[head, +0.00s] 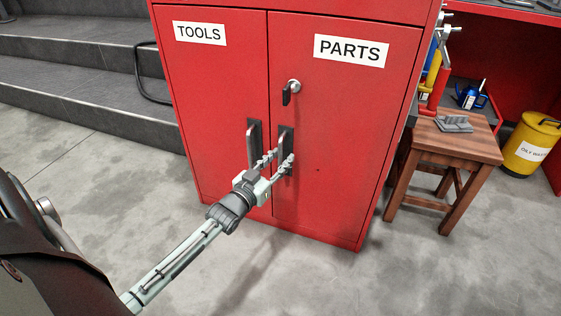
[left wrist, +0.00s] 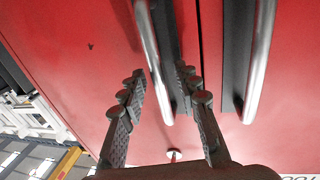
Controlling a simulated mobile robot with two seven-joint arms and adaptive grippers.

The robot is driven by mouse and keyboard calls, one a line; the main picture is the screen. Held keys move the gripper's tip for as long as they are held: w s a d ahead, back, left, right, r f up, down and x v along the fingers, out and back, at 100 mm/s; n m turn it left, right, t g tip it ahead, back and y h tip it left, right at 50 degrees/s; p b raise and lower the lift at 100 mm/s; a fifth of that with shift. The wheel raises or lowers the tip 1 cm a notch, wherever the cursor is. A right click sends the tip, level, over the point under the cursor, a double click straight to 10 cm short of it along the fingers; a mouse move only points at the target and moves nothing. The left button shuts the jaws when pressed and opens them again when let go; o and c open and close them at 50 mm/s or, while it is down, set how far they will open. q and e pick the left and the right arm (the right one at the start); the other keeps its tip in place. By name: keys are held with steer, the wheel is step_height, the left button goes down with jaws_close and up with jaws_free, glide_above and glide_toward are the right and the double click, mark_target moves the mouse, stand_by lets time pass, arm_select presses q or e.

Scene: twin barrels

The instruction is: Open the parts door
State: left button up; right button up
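The parts door (head: 340,130) is the right door of a red cabinet, labelled PARTS, and looks closed. Its upright handle (head: 286,137) is near the centre seam; in the left wrist view the handle's metal bar (left wrist: 152,50) shows too. My left gripper (head: 281,158) is at the lower part of this handle. In the left wrist view my left gripper (left wrist: 161,76) has its fingers apart, with the bar's end appearing between them. A gap shows beside the bar, and I cannot tell whether either finger touches it. My right gripper is not in view.
The closed tools door (head: 215,90) is on the left, its handle (head: 253,140) close beside. A wooden stool (head: 450,145) stands right of the cabinet, a yellow bin (head: 532,145) farther right. Grey floor in front is clear.

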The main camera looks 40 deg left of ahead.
arm_select(q)
steer(key=shift+w, duration=0.15)
steer(key=shift+c, duration=0.6)
jaws_close()
steer(key=shift+d, duration=0.1)
